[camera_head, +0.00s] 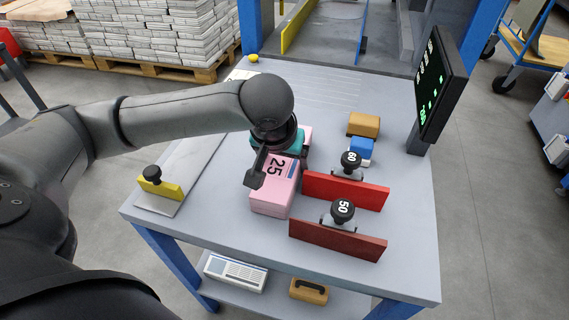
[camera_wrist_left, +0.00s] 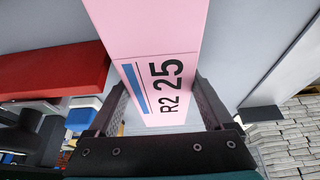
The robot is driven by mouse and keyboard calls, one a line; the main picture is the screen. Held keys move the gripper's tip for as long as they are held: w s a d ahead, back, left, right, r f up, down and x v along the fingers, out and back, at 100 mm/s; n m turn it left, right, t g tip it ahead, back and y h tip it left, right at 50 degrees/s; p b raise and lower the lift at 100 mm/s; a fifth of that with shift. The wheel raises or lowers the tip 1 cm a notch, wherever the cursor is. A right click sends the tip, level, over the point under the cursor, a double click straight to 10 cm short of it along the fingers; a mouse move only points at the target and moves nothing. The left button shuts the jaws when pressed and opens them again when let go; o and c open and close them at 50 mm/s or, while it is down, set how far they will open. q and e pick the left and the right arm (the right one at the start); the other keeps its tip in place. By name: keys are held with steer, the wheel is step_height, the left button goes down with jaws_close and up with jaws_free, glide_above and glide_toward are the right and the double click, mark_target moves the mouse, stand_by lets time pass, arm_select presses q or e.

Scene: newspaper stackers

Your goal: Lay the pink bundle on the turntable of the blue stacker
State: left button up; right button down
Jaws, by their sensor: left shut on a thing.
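The pink bundle (camera_head: 273,196), marked 25 with a blue stripe, is at the middle of the grey table. My left gripper (camera_head: 279,163) is shut on it from above, a finger on each side. In the left wrist view the bundle (camera_wrist_left: 155,45) shows its R2 25 label between the fingers (camera_wrist_left: 168,105). I cannot tell whether it touches the tabletop. My right gripper is not in view.
Red plates with black knobs marked 60 (camera_head: 345,190) and 50 (camera_head: 337,239) stand right of the bundle. Brown (camera_head: 364,124) and blue blocks (camera_head: 360,151) lie behind them. A black screen (camera_head: 440,85) rises at right. The table's back strip (camera_head: 345,88) is largely clear.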

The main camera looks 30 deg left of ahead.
arm_select(q)
jaws_close()
steer(key=shift+r, duration=0.2)
stand_by(0.4)
